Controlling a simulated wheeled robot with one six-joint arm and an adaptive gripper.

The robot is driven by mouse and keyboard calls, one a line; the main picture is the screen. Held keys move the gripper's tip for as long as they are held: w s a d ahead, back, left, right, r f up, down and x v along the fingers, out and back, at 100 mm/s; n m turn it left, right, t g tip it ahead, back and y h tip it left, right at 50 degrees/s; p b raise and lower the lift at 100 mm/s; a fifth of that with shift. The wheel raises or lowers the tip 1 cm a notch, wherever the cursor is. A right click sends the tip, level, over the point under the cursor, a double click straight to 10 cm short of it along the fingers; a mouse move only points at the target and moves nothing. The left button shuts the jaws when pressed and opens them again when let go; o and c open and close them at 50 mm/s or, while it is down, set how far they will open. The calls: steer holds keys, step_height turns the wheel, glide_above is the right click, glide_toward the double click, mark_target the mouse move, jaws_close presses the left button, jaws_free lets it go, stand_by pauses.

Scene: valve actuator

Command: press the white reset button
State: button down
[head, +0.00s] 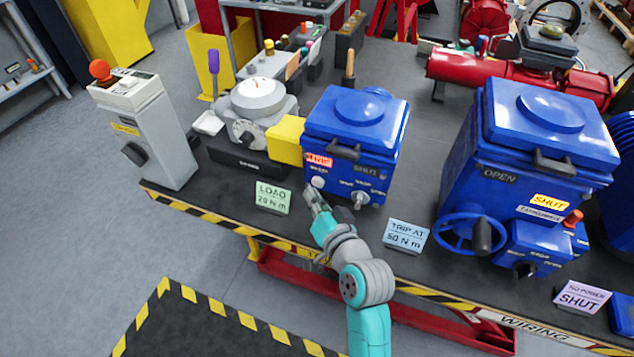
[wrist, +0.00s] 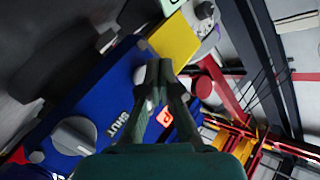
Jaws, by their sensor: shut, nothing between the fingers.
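The white reset button (head: 318,181) is a small round white disc on the lower left of the front panel of the smaller blue actuator box (head: 357,117). My gripper (head: 311,194) is shut and empty, just below and in front of that button. I cannot tell whether the tips touch it. In the wrist view, the shut fingers (wrist: 159,68) reach over the blue panel. A pale round shape (wrist: 141,76) shows right beside the fingertips, partly hidden by them; it looks like the button. A grey selector knob (head: 360,197) is on the same panel, to the right of the button.
A yellow block (head: 287,139) joins the box's left side to a grey dial unit (head: 259,99). A green load sign (head: 273,197) and a blue trip sign (head: 406,236) stand near the bench's striped front edge. A larger blue actuator (head: 536,140) with a handwheel stands at right.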

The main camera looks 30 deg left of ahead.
steer(key=shift+w, duration=0.2)
steer(key=shift+w+a, duration=0.1)
steer(key=shift+w, duration=0.15)
steer(key=shift+w+a, duration=0.1)
steer(key=shift+w, duration=0.35)
stand_by(1.0)
steer(key=shift+s, duration=0.1)
steer(key=shift+s+d, duration=0.25)
steer(key=shift+s, duration=0.55)
steer(key=shift+s+d, duration=0.2)
steer(key=shift+s, duration=0.6)
steer(key=shift+s+d, duration=0.15)
steer(key=shift+s, duration=0.7)
steer(key=shift+s+d, duration=0.2)
steer(key=shift+s, duration=0.6)
